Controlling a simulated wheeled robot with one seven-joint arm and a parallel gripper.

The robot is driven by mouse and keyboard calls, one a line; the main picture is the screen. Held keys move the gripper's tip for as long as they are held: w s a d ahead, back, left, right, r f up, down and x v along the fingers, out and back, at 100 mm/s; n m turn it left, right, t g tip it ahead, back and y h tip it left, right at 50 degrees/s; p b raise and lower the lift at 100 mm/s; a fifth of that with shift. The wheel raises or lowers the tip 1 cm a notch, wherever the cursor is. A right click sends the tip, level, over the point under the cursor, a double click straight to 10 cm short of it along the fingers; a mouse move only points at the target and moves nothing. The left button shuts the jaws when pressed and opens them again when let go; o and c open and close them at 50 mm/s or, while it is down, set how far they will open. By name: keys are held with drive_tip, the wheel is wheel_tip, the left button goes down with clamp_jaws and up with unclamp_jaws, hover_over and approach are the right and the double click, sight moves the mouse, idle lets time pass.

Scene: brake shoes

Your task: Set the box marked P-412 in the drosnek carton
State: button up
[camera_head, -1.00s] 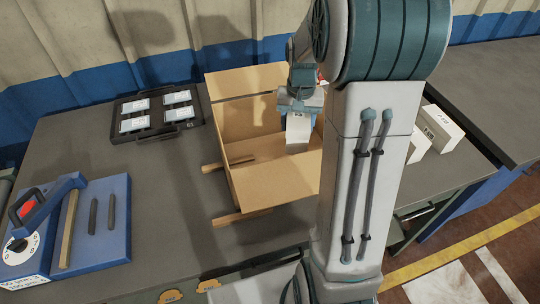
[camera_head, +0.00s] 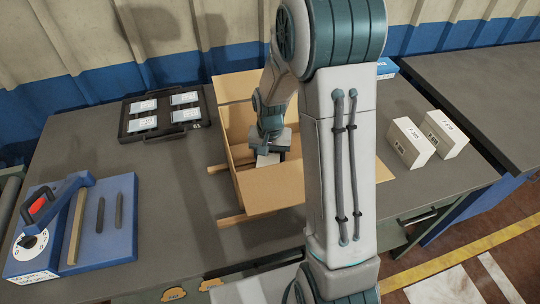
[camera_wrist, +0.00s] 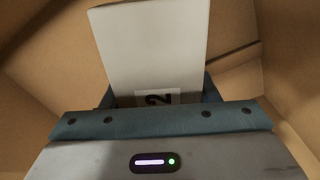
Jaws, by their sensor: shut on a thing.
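My gripper (camera_head: 269,146) is down inside the open cardboard carton (camera_head: 272,199) on the bench. It is shut on a white box (camera_head: 267,160), which also shows in the wrist view (camera_wrist: 152,48). Brown carton walls surround the box in the wrist view. I cannot tell whether the box touches the carton floor. Any name on the carton is not visible.
Two white boxes stand to the right, a nearer one (camera_head: 410,143) and a farther one (camera_head: 447,133). A black case with white packs (camera_head: 163,132) lies left of the carton. A blue tool fixture (camera_head: 103,245) is at the left. A blue box (camera_head: 387,68) stands behind my arm.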

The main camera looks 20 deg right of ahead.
drive_tip(key=o, duration=1.4)
drive_tip(key=shift+f, duration=0.1)
drive_tip(key=shift+o, duration=0.2)
wheel_tip(320, 180, up, 12)
drive_tip(key=shift+r, duration=0.15)
